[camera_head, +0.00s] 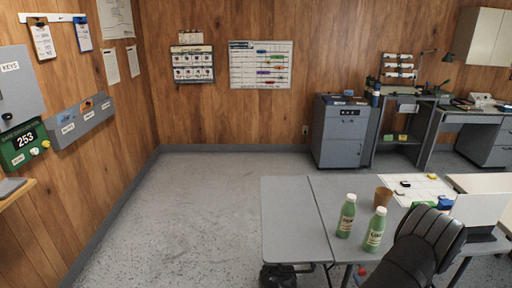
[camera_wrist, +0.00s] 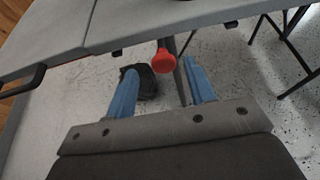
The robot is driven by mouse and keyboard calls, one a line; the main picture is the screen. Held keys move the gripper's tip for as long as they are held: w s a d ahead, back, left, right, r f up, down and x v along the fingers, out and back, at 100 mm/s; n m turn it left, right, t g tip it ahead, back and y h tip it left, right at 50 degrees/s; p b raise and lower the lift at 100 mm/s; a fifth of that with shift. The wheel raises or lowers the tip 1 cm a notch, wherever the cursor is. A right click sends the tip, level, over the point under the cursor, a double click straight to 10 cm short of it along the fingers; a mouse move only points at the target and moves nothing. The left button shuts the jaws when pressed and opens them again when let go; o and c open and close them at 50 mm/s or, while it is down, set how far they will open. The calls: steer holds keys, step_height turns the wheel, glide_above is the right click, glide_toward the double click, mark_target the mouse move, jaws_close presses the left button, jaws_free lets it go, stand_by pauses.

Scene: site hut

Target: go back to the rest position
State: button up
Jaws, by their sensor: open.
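In the wrist view my gripper (camera_wrist: 160,88) has its two blue fingers spread apart. A red round knob or cap (camera_wrist: 166,61) shows between and a little beyond the fingertips, by the edge of the grey table (camera_wrist: 125,20); I cannot tell how far it is from the fingers. Nothing is clearly held. In the head view my dark arm reaches over the front right of the table (camera_head: 285,215), and a small red spot (camera_head: 362,271) shows beside it. The gripper's fingers are hidden there.
Two green bottles (camera_head: 346,216) (camera_head: 375,230) and a brown cup (camera_head: 383,197) stand on the table close to my arm. A white sheet (camera_head: 425,188) with small items lies behind them. A black bag-like object (camera_head: 278,276) is under the table. The floor at left (camera_head: 200,210) is clear.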

steer(key=x, duration=0.2)
steer(key=shift+w+f, duration=0.15)
steer(key=shift+w, duration=0.05)
steer(key=shift+o, duration=0.2)
stand_by(1.1)
